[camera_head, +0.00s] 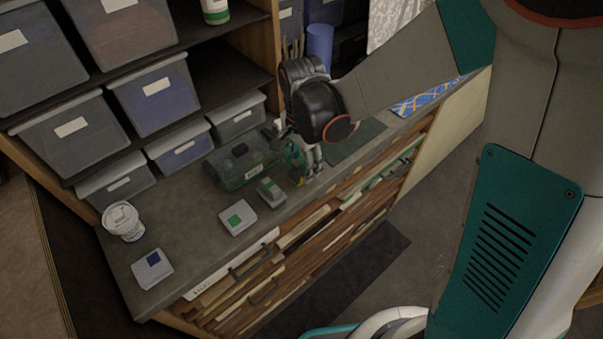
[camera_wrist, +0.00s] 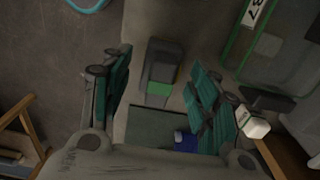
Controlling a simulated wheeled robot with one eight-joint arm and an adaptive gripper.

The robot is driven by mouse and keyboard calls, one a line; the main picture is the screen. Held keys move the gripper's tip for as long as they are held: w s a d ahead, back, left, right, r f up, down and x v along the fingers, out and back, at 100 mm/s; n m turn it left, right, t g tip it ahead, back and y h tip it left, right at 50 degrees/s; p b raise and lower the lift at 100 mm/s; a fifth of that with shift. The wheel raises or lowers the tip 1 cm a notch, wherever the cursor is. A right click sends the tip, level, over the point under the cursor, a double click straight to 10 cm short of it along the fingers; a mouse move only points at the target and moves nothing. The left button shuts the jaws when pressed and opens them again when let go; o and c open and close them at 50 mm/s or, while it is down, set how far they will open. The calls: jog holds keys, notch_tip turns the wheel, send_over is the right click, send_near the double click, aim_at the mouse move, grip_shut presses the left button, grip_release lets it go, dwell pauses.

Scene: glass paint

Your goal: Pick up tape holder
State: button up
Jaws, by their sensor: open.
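A small dark grey block with a green patch, which looks like the tape holder (camera_head: 271,190), sits on the grey worktop near its front edge. In the wrist view it (camera_wrist: 163,62) shows between and beyond my two green fingers. My gripper (camera_head: 303,168) is just right of it in the head view, pointing down. In the wrist view my gripper (camera_wrist: 160,92) is open, with nothing visibly held. Part of the gripper is hidden by the wrist in the head view.
A clear green container (camera_head: 240,165) stands close behind the block. A pale box with a green label (camera_head: 238,218) lies to the left. A dark green mat (camera_head: 355,141) lies to the right. A white tub (camera_head: 122,221) and a blue-labelled box (camera_head: 152,268) are further left.

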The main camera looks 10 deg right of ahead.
aim_at(301, 160)
jog(key=shift+f, duration=0.6)
jog(key=shift+r, duration=0.1)
jog(key=shift+c, duration=0.6)
jog(key=c, duration=1.1)
jog(key=shift+r, duration=0.1)
notch_tip(301, 160, up, 20)
jog(key=p, duration=1.3)
jog(key=shift+o, duration=0.9)
